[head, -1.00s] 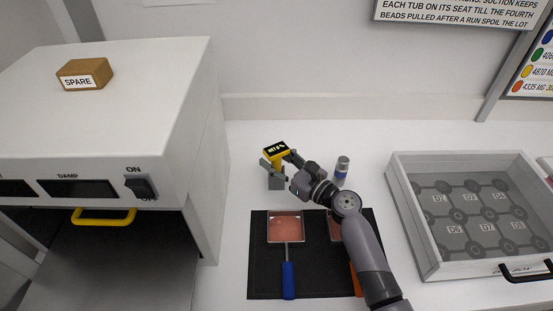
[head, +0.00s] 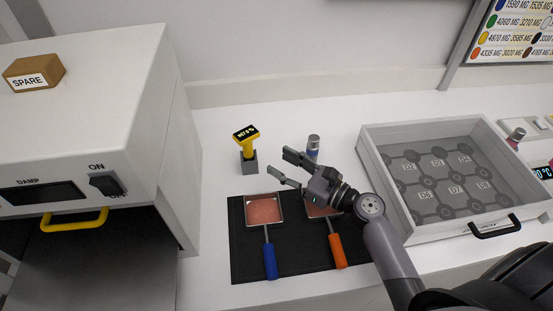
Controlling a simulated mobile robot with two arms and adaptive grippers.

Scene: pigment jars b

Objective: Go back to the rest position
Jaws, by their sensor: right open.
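My right gripper (head: 279,169) is open and empty. It hangs above the far side of the black mat (head: 290,262), with its fingers pointing left. The yellow meter (head: 246,139) with a dark display stands upright in its grey holder (head: 248,164), to the left of the gripper and apart from it. My right arm comes in from the lower right and partly covers the pan with the orange handle (head: 337,250). My left gripper does not show.
A blue-handled pan (head: 264,209) holding pinkish material lies on the mat. A small capped jar (head: 313,144) stands behind the gripper. A white oven (head: 105,120) with a yellow handle is at left, with a SPARE block (head: 35,72) on top.

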